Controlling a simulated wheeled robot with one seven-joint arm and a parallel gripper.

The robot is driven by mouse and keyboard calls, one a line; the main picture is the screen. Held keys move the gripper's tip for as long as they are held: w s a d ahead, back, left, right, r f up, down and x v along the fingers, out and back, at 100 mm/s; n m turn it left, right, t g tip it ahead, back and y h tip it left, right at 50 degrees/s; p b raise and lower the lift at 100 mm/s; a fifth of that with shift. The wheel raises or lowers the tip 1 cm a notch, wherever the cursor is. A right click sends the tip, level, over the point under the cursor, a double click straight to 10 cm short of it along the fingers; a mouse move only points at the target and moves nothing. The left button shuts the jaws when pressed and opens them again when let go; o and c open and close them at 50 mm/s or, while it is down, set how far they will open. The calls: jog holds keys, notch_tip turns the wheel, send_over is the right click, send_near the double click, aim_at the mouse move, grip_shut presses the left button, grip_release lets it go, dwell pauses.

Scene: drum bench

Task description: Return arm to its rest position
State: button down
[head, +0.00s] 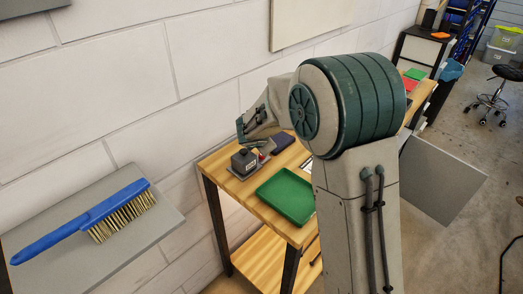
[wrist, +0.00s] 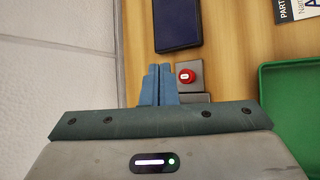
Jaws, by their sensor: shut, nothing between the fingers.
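My arm reaches over a wooden table (head: 220,165) against the wall in the head view. My gripper (wrist: 160,70) shows in the wrist view with its two blue fingers together and nothing between them. It hangs above the table, just left of a small grey box with a red button (wrist: 188,77). In the head view my gripper (head: 248,132) is small and partly hidden behind my own arm, above a dark block on a grey plate (head: 244,163). I cannot tell the exact height of the fingers.
A green tray (head: 287,197) lies at the table's front. A dark blue flat case (wrist: 178,22) lies beyond the button. A blue brush (head: 95,220) lies on a grey surface at left. A grey panel (head: 440,180) stands right of my arm. Open floor lies farther right.

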notch_tip(320, 180, up, 3)
jog(key=shift+r+p, duration=0.1)
jog(key=shift+p, duration=0.95)
jog(key=s+d+r+m+g+h, duration=0.1)
jog(key=s+d+r+m+g, duration=0.1)
jog(key=s+d+r+m, duration=0.4)
jog(key=s+d+r+m+g+h, duration=0.1)
jog(key=s+d+r+m+h, duration=0.1)
jog(key=s+d+m, duration=0.7)
jog(key=s+a+m+g+y, duration=0.1)
jog(key=s+m+y, duration=0.3)
jog(key=s+m, duration=0.6)
jog(key=s+g, duration=0.1)
jog(key=s, duration=0.8)
jog(key=shift+s+a+f+g, duration=0.25)
jog(key=shift+s+a+g, duration=0.1)
jog(key=shift+g, duration=0.05)
